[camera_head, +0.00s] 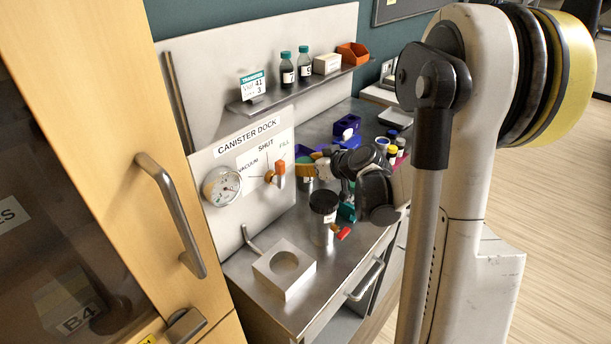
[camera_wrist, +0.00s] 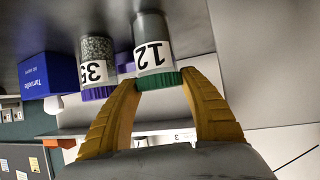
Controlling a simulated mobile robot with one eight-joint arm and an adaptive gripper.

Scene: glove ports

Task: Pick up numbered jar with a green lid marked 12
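The jar marked 12 (camera_wrist: 153,55) has a green lid (camera_wrist: 158,80) and a white label that reads upside down in the wrist view. The yellow fingers of my gripper (camera_wrist: 160,82) lie on either side of the lid, very close to its edges. I cannot tell whether they press on it. In the head view my gripper (camera_head: 314,167) is low over the bench beside the dock panel, and my arm and fingers hide most of the jar.
A purple-lidded jar marked 35 (camera_wrist: 97,68) stands close beside jar 12. A blue box (camera_wrist: 47,75) is beyond it. Two teal-lidded jars (camera_head: 287,70) stand on the shelf.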

